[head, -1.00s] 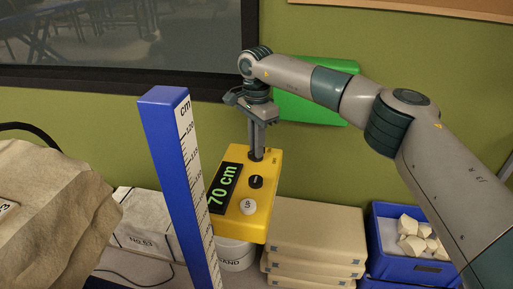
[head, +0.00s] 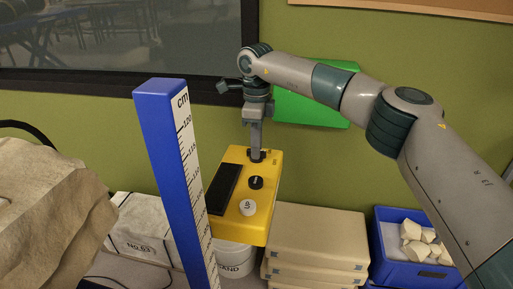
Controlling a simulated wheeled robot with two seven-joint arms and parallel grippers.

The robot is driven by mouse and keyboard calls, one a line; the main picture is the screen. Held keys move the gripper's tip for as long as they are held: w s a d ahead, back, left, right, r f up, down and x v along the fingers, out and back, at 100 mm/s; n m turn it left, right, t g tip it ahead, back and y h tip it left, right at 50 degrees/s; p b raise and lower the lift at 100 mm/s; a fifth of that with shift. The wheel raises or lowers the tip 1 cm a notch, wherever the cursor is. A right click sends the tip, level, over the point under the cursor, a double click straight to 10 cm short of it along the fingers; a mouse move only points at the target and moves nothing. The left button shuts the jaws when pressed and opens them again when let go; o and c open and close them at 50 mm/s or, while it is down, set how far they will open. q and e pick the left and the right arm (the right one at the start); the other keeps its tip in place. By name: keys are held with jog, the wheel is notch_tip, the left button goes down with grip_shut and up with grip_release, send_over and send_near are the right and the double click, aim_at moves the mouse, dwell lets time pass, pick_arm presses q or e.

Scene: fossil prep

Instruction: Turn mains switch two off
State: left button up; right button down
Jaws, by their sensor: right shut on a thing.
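A yellow box (head: 236,225) carries a dark display panel (head: 223,188), two black round knobs and a white round knob (head: 247,207). The display is blank. My right gripper (head: 256,152) reaches down from above and is shut on the far black knob (head: 257,156) at the box's back edge. The nearer black knob (head: 256,183) stands free. I cannot read a label that marks any of these as mains switch two. My left gripper is not in view.
A blue height post with a cm scale (head: 172,160) stands left of the box. A large beige wrapped lump (head: 50,215) is at the left. Beige slabs (head: 315,240) and a blue crate (head: 401,273) of pale chunks are at the right. A white tub (head: 235,257) is below the box.

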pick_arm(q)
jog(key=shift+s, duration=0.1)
pick_arm(e)
jog(key=shift+r, duration=0.1)
dwell(0.3)
jog(key=c, duration=1.8)
grip_release()
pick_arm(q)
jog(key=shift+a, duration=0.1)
pick_arm(e)
notch_tip(320, 180, up, 17)
jog(key=shift+r, duration=0.15)
